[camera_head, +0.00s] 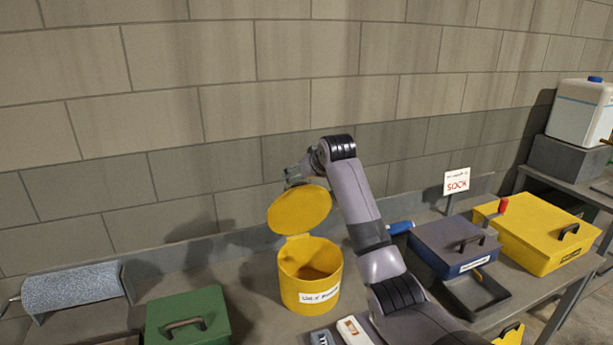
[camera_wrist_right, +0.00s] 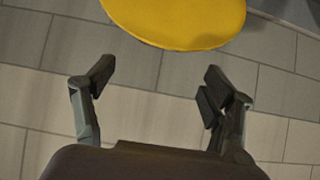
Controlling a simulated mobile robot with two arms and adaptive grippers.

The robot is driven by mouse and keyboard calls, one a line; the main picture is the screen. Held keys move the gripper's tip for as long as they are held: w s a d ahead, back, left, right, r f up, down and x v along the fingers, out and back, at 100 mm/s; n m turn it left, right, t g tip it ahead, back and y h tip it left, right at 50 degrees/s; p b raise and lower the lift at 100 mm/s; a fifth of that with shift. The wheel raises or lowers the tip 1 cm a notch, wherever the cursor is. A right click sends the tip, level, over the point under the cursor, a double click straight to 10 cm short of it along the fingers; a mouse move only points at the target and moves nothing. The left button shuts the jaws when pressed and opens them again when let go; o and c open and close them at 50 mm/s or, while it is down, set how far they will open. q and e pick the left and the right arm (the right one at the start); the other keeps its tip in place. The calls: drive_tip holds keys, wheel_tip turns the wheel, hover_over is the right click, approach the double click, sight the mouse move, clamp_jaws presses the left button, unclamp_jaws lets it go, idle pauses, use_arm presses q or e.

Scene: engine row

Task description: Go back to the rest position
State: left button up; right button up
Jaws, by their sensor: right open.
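My right arm reaches up from the bottom right of the head view. Its gripper (camera_head: 299,172) is just above the raised lid of a yellow bin. In the right wrist view my right gripper (camera_wrist_right: 155,85) is open and empty, with its two fingers wide apart. The yellow lid (camera_wrist_right: 185,18) shows beyond the fingertips there, with wall behind. In the head view the lid (camera_head: 299,209) stands tilted open at the back of the yellow bin (camera_head: 309,285). My left gripper is in neither view.
A bench runs along a block wall. A green box (camera_head: 187,318) and a grey roll (camera_head: 72,287) are at left. A dark blue box (camera_head: 452,245), a yellow case (camera_head: 538,235), a small sign (camera_head: 457,183) and a white container (camera_head: 580,110) are at right.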

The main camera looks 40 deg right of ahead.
idle(0.6)
drive_tip(key=s+a+f+n+g, duration=0.1)
drive_tip(key=s+a+f, duration=0.4)
drive_tip(key=f, duration=0.3)
drive_tip(key=s+a+f+n+g+y, duration=0.1)
drive_tip(key=s+a+f, duration=0.45)
drive_tip(key=f, duration=0.25)
drive_tip(key=s+a+f+n+g, duration=0.1)
drive_tip(key=s+a+f+n, duration=0.1)
drive_tip(key=s+a+f, duration=0.35)
drive_tip(key=s+a+f+g+y, duration=0.1)
drive_tip(key=s+a+f, duration=0.25)
drive_tip(key=s, duration=0.65)
drive_tip(key=s+a+f+g, duration=0.15)
drive_tip(key=s+a, duration=0.25)
drive_tip(key=s, duration=0.6)
drive_tip(key=s+a+f+g+y, duration=0.1)
drive_tip(key=s+a+f, duration=0.2)
drive_tip(key=s, duration=0.7)
wheel_tip(320, 180, down, 28)
drive_tip(key=s+n+g+b, duration=0.1)
drive_tip(key=b, duration=0.2)
drive_tip(key=s+d+f+g+b, duration=0.1)
drive_tip(key=s+d+f, duration=0.1)
drive_tip(key=s+f, duration=1.5)
wheel_tip(320, 180, down, 2)
drive_tip(key=shift+s+d+f+b, duration=0.1)
drive_tip(key=shift+s+d+b, duration=0.15)
drive_tip(key=shift+d+b, duration=0.1)
